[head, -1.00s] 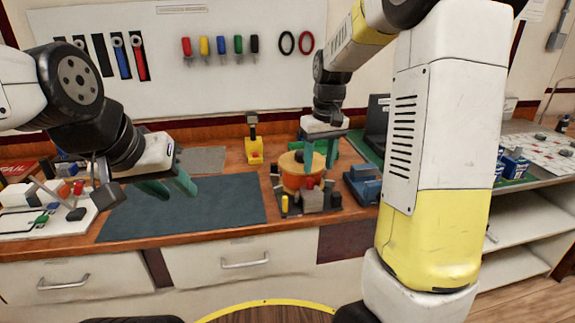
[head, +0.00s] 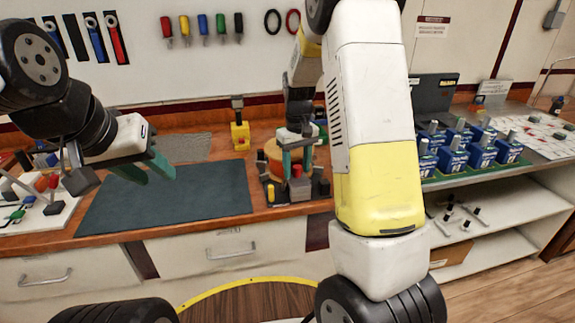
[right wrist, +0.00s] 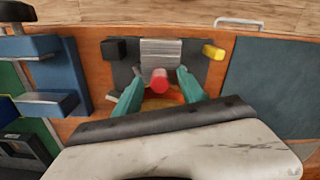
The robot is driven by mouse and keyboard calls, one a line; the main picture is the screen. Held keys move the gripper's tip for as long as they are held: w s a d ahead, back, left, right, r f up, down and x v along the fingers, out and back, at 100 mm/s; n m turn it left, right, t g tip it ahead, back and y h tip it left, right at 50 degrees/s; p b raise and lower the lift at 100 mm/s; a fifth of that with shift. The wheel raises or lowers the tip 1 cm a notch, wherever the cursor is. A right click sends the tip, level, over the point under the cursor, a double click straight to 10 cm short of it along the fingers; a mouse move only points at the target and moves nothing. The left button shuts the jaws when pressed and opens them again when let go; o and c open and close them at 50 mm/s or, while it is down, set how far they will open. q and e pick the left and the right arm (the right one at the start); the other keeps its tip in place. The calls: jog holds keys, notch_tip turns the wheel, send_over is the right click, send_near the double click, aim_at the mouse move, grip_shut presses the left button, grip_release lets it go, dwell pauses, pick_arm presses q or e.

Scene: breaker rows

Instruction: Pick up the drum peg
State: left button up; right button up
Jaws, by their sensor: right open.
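A short red peg (right wrist: 160,79) stands at the orange drum (right wrist: 161,101); I take it for the drum peg. In the head view the red peg (head: 297,170) shows at the drum's near side, behind a grey block. My right gripper (head: 295,164) is open, pointing down at the drum. In the right wrist view its green fingers (right wrist: 157,84) are on either side of the peg, with gaps visible; I cannot tell their exact height against it. My left gripper (head: 157,178) is open and empty above the dark mat (head: 190,205).
A grey block (right wrist: 160,52), a black block (right wrist: 114,49) and a yellow piece (right wrist: 213,52) sit by the drum. A yellow stand (head: 240,136) is behind left. Blue breakers (head: 482,153) stand right on a green board. The dark mat is mostly clear.

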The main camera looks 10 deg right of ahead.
grip_shut()
jog(key=shift+r, duration=0.1)
